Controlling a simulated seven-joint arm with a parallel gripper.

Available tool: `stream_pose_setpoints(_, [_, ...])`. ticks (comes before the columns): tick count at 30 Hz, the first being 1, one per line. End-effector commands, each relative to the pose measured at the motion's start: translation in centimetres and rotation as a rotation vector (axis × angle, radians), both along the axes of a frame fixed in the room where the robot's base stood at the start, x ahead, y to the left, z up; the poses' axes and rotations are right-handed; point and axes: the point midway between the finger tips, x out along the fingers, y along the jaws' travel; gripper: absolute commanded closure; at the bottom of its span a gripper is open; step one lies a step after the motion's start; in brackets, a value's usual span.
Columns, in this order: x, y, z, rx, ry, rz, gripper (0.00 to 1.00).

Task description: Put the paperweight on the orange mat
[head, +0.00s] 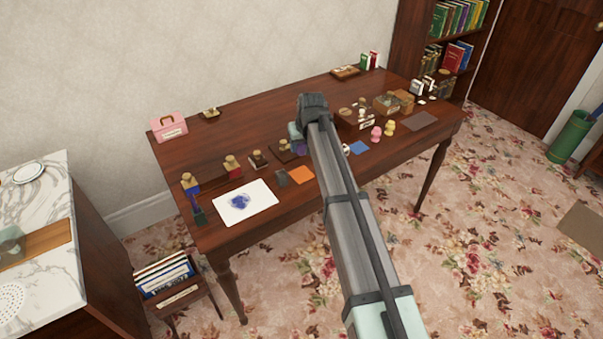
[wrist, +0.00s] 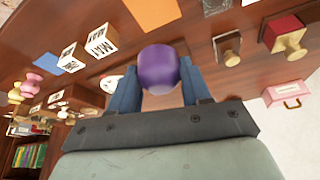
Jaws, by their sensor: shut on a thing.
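The paperweight, a round purple object (wrist: 158,65), is between the two blue fingers of my gripper (wrist: 158,78) in the wrist view. My gripper is shut on it. In the head view only a bit of purple (head: 299,147) shows beside my arm, over the table. The orange mat (head: 301,175) lies flat and bare near the table's front edge, a little in front of my gripper. It also shows at the top of the wrist view (wrist: 153,11), beyond the paperweight.
A blue mat (head: 358,148) lies to the right, near pink and yellow figures (head: 376,134). A grey mat (head: 281,178) and a white sheet with a blue blot (head: 246,201) lie left of the orange mat. Stamps (head: 257,160) stand behind. Lettered blocks (wrist: 101,41) stand nearby.

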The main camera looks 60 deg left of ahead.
Motion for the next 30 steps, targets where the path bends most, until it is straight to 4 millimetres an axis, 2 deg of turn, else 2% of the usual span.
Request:
stream_pose_setpoints(5, [0.0,0.0,-1.7,-0.002,-0.005,0.013,0.88])
stream_pose_setpoints(12, [-0.1,0.0,-5.5,-0.002,-0.005,0.012,0.88])
stream_pose_setpoints(19, [0.0,0.0,-7.1,-0.001,-0.004,0.011,0.88])
stream_pose_setpoints(24, [-0.1,0.0,-9.3,-0.002,-0.004,0.011,0.88])
stream_pose_setpoints(30, [0.0,0.0,-9.8,0.000,-0.005,0.011,0.88])
